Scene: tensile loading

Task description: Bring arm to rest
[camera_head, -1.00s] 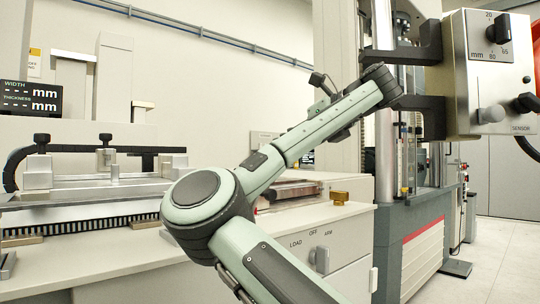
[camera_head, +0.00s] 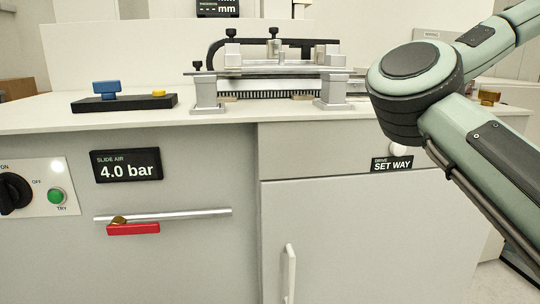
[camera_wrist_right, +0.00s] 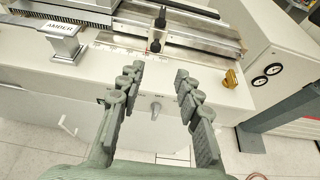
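My right arm (camera_head: 416,65) comes in from the right edge in the head view, bent at the elbow, its forearm running up and out of the picture. Its gripper is outside that view. In the right wrist view my right gripper (camera_wrist_right: 158,73) is open, its two fingers apart with nothing between them. It hangs in front of or above the bench edge; the exact gap cannot be told. My left arm and gripper are not in view.
The bench (camera_head: 150,120) carries a measuring fixture (camera_head: 275,62) and a black block with a blue part (camera_head: 107,90). The cabinet front has a red-tagged bar (camera_head: 133,228) and a handle (camera_head: 289,272). A brass knob (camera_wrist_right: 230,79) stands right of the gripper. Floor shows below the bench.

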